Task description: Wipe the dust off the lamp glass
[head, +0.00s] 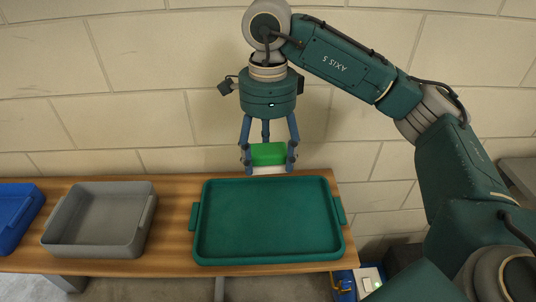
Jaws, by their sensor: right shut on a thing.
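My right gripper (268,157) points down with its blue fingers shut on a green block (268,153) with a pale underside, which looks like a sponge. It holds the block in front of the wall, above the far edge of the green tray (199,250). The tray looks empty. I see no lamp or lamp glass in the head view. My left gripper is not in view.
A wooden bench (168,240) runs along the pale block wall (140,70). A grey bin (62,238), empty, and a blue bin (20,222), cut off by the picture's left edge, stand on it. Blue and white items (369,282) lie low at the bench's right.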

